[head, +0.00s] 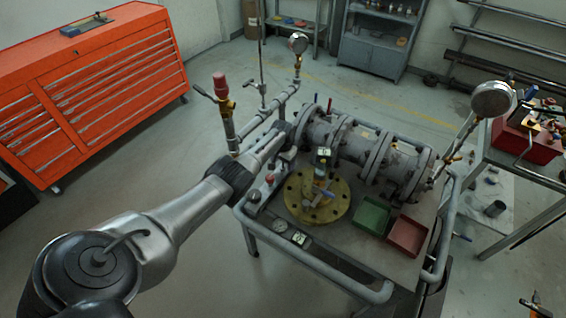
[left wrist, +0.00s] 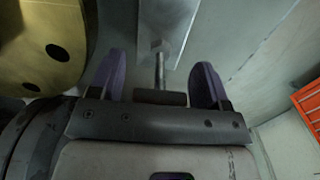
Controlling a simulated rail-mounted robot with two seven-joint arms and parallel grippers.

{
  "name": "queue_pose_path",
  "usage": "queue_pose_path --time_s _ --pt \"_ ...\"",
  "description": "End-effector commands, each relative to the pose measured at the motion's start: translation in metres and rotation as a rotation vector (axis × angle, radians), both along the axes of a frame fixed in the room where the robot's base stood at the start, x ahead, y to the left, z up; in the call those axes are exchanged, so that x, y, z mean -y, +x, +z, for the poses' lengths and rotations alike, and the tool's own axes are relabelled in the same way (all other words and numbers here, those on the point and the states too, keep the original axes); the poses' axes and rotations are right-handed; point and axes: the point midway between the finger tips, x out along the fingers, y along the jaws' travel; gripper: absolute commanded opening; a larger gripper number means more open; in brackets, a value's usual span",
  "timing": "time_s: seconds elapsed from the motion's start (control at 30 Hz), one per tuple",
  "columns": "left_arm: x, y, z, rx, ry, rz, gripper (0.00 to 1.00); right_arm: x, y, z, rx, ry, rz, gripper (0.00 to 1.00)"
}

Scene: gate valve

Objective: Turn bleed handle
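My left arm comes in from the lower left in the head view, and its gripper (head: 284,130) is at the near left end of the grey flanged pipe (head: 322,130). In the left wrist view the gripper (left wrist: 158,78) is open, with its two purple fingers apart. A thin metal rod (left wrist: 159,68) shows between the fingers, in front of a pale grey metal part (left wrist: 167,25). I cannot tell whether the rod is the bleed handle or whether a finger touches it. My right gripper is not in view.
A yellow flange (head: 294,205) lies on the cart, beside a green tray (head: 372,214) and a red tray (head: 407,236). A red-topped valve (head: 220,85) rises left of the pipe. An orange tool cabinet (head: 95,85) stands at the left. Gauges stand on risers.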

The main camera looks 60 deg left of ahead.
Motion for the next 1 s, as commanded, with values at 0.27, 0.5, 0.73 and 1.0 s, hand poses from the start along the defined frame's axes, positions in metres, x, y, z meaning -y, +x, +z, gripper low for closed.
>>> queue_pose_path --time_s 0.27,0.5,0.73,1.0 --pt "0.0 0.0 0.002 0.0 0.0 0.001 0.72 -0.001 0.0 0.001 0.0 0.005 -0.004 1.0" --pt "-0.001 0.0 0.034 0.001 0.002 0.0 0.72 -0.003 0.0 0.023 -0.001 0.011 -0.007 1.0" --pt "-0.001 0.0 0.079 0.003 0.001 0.0 0.72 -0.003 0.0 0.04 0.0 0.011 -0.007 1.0" --pt "0.0 0.0 0.119 0.002 0.001 0.0 0.72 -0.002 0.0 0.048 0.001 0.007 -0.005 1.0"
